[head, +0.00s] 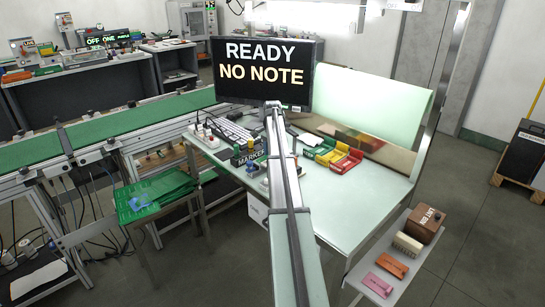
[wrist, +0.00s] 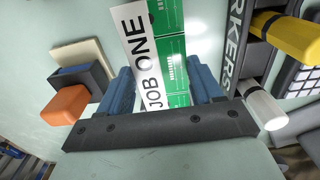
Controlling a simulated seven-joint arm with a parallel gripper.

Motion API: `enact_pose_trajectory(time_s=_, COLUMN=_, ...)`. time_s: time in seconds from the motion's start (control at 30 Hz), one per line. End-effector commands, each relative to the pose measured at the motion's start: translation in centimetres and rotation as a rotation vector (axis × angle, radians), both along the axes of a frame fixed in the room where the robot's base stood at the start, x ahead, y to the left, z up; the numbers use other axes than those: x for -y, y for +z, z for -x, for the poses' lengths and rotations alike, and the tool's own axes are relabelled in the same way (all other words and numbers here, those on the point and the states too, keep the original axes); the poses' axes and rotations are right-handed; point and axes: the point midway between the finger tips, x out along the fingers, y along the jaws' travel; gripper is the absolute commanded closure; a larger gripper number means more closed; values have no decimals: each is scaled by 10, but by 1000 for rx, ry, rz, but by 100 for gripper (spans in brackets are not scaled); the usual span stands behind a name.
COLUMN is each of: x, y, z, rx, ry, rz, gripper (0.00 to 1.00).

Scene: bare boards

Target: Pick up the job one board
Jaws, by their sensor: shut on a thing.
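The job one board (wrist: 176,72) is green with a white label strip reading JOB ONE along its left side in the wrist view. My gripper (wrist: 165,88) is shut on it, with a blue finger at each side of the board. The board lies over the pale table top; I cannot tell whether it touches the table. In the head view my arm covers the gripper and the board.
A marker holder (head: 250,157) stands close beside, with a yellow marker (wrist: 286,36) and a white one (wrist: 262,107). An orange-ended item (wrist: 66,104) is at left. Coloured boxes (head: 335,155) and a monitor (head: 265,72) are on the table. Green boards (head: 160,188) lie left.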

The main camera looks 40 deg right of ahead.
Motion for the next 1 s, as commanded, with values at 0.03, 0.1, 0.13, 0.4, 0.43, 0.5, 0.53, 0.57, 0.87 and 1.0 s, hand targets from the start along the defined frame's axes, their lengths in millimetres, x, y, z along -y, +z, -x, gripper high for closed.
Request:
enact_pose_trajectory(time_s=0.03, x=0, y=2, z=0, rx=0, ry=0, rz=0, gripper=66)
enact_pose_trajectory(time_s=0.1, x=0, y=7, z=0, rx=1, ry=0, rz=1, gripper=66)
enact_pose_trajectory(time_s=0.13, x=0, y=10, z=-1, rx=1, ry=0, rz=1, gripper=66)
enact_pose_trajectory(time_s=0.4, x=1, y=57, z=-1, rx=2, ry=0, rz=2, gripper=66)
enact_pose_trajectory(time_s=0.43, x=1, y=62, z=-1, rx=2, ry=-1, rz=1, gripper=66)
enact_pose_trajectory(time_s=0.5, x=1, y=72, z=-1, rx=1, ry=-1, rz=1, gripper=66)
enact_pose_trajectory(time_s=0.53, x=1, y=77, z=-1, rx=1, ry=-1, rz=1, gripper=66)
enact_pose_trajectory(time_s=0.57, x=1, y=81, z=-1, rx=1, ry=-1, rz=1, gripper=66)
enact_pose_trajectory(time_s=0.87, x=-18, y=99, z=11, rx=0, ry=108, rz=0, gripper=66)
enact_pose_trajectory(time_s=1.0, x=-63, y=101, z=23, rx=1, ry=288, rz=0, gripper=66)
